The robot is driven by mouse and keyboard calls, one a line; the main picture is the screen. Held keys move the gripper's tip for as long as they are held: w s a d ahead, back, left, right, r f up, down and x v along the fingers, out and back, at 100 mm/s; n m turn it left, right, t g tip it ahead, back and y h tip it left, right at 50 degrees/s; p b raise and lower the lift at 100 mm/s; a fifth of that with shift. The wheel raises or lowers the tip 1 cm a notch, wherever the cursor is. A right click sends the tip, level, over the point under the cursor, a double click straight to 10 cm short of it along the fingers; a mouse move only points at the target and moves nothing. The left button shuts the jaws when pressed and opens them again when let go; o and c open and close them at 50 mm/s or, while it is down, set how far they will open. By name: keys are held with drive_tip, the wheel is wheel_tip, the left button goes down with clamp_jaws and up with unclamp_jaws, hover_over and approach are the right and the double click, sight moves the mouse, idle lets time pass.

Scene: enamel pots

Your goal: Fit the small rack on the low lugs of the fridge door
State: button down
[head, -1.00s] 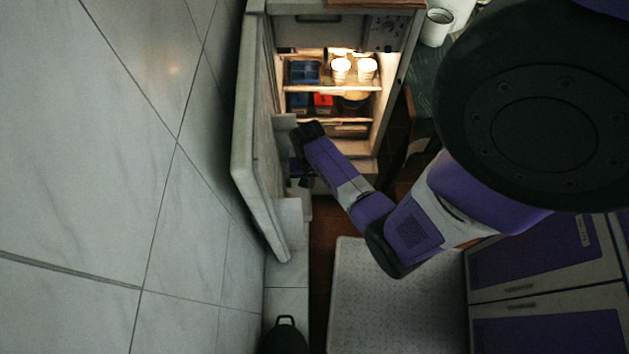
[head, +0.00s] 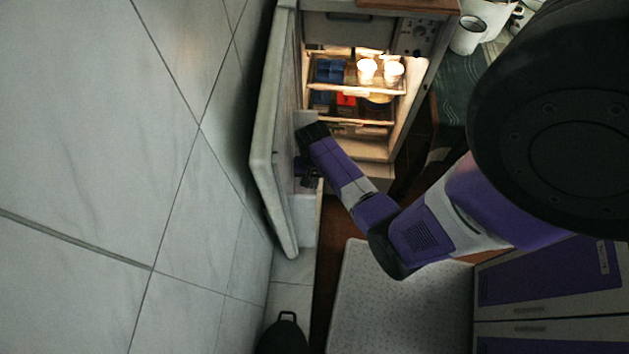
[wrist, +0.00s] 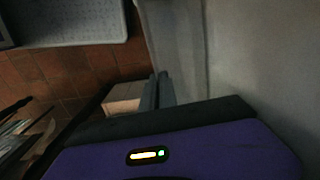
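The fridge door (head: 268,150) stands open at the left, its inner face toward the fridge. My gripper (head: 308,174) is low beside that inner face, dark and partly hidden by my wrist. In the wrist view, its two thin grey fingers (wrist: 157,91) stand close together beside a pale upright panel (wrist: 176,45). I cannot tell whether they hold anything. A pale box-like part (head: 304,218) sits low against the door, just below my gripper; it may be the small rack, but I cannot tell. The low lugs cannot be made out.
The lit fridge interior (head: 358,92) holds white cups and blue and red containers. A pale mat (head: 375,300) lies on the floor. A dark lidded bin (head: 284,335) stands at the bottom. The tiled wall (head: 110,150) fills the left. Purple cabinets (head: 545,280) stand at right.

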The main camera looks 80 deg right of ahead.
idle(0.3)
drive_tip(key=c, duration=1.6)
unclamp_jaws()
wheel_tip(320, 180, up, 8)
drive_tip(key=shift+f, duration=0.15)
